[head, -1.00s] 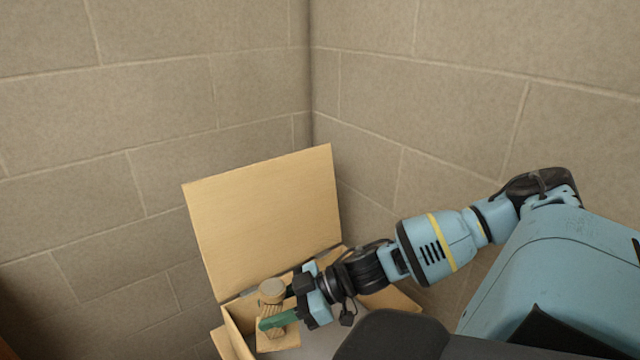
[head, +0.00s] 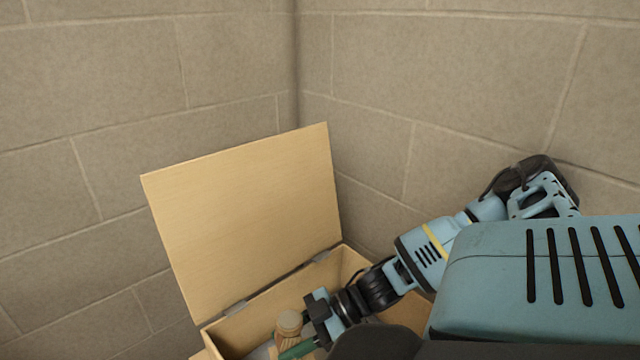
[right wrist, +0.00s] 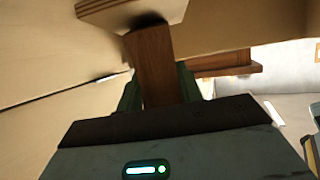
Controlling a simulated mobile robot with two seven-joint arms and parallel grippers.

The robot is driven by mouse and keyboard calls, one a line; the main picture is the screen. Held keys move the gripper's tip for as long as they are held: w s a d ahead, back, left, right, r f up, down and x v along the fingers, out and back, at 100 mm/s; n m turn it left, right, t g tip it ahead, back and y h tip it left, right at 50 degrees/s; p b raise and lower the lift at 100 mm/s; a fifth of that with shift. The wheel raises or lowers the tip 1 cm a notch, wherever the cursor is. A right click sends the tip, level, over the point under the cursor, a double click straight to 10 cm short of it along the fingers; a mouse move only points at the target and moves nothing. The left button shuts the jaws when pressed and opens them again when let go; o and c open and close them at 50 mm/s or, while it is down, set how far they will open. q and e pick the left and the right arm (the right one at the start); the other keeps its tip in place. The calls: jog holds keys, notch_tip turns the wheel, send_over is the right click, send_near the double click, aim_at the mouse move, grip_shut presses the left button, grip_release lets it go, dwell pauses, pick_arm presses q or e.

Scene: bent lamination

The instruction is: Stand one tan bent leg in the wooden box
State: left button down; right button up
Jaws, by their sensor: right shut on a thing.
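The open wooden box (head: 262,323) stands in the corner, its lid (head: 245,215) raised at the back. My right gripper (head: 300,346) is at the box opening, its green fingers shut on the bent leg (head: 289,324). I cannot tell whether the leg touches the box floor. My left gripper is not in view.
Block walls (head: 450,90) meet behind the box. The raised lid rises on the left behind the gripper. A brown wooden piece (right wrist: 225,63) lies beyond the fingers in the right wrist view. My right arm crosses the box's right side.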

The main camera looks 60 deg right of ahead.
notch_tip(320, 180, down, 5)
jog(key=b, duration=0.3)
jog(key=shift+f, duration=0.2)
jog(key=shift+f+b, duration=0.3)
notch_tip(320, 180, down, 3)
jog(key=shift+f+b, duration=0.2)
jog(key=shift+b, duration=0.75)
jog(key=shift+f, duration=0.3)
jog(key=shift+r, duration=0.1)
jog(key=o, duration=1.1)
